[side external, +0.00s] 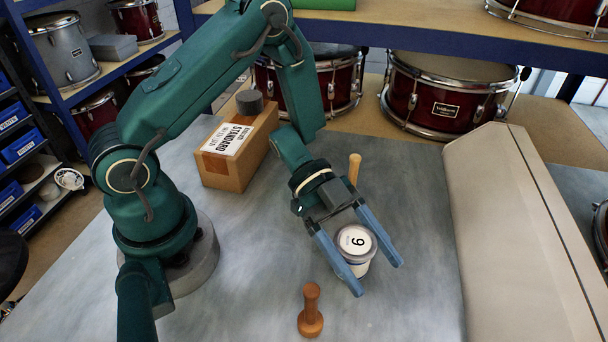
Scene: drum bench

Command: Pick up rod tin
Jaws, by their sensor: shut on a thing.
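The rod tin, which I take to be the small white round container (356,243) with a black digit on its lid, stands near the middle of the grey bench. My gripper (376,276) reaches down from the upper left with its two blue fingers on either side of the tin, shut on it. The tin looks roughly upright. Whether its base touches the bench or is slightly above it, I cannot tell. The fingers hide part of its sides.
A brown wooden knob-handled piece (311,315) stands in front of the tin. A light wooden peg (354,168) rises behind my gripper. A large beige case (520,225) fills the right.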

